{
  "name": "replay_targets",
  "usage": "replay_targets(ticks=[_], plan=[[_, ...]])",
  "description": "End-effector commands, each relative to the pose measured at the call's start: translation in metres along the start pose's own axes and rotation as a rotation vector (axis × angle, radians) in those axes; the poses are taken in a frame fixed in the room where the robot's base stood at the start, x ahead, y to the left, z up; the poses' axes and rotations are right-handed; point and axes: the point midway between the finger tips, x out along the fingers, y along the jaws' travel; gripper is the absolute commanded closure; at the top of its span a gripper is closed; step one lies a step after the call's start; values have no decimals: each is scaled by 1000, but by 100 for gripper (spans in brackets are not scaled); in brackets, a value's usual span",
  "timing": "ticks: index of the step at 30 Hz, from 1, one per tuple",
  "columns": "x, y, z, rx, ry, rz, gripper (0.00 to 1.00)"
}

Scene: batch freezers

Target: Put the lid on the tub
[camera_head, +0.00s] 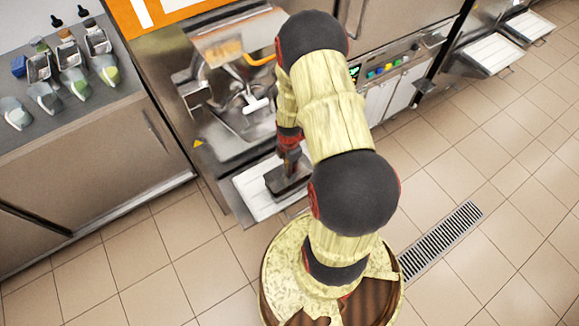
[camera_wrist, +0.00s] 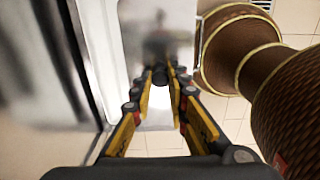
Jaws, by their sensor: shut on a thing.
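My gripper (camera_head: 287,182) is low over the white slatted shelf (camera_head: 252,196) at the front of the batch freezer in the head view. In the wrist view its fingers (camera_wrist: 160,76) come close together at the tips. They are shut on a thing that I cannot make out. A smooth grey shiny surface (camera_wrist: 150,30) lies just beyond the fingertips; I cannot tell whether it is the lid, the tub or part of the machine. I cannot pick out the lid or the tub for certain in either view; my arm and gripper hide part of the shelf.
The freezer's open metal bowl (camera_head: 240,115) is above and behind the shelf. A counter (camera_head: 60,130) at left holds several metal and clear containers. More white shelves (camera_head: 492,52) stand at the upper right. The tiled floor (camera_head: 490,160) on the right is clear, with a drain grate (camera_head: 440,240).

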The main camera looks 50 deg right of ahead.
Motion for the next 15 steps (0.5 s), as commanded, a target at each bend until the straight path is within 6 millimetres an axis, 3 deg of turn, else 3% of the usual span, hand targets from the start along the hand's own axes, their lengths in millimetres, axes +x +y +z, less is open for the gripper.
replay_targets(ticks=[15], plan=[[47,0,0,1,0,-1,100]])
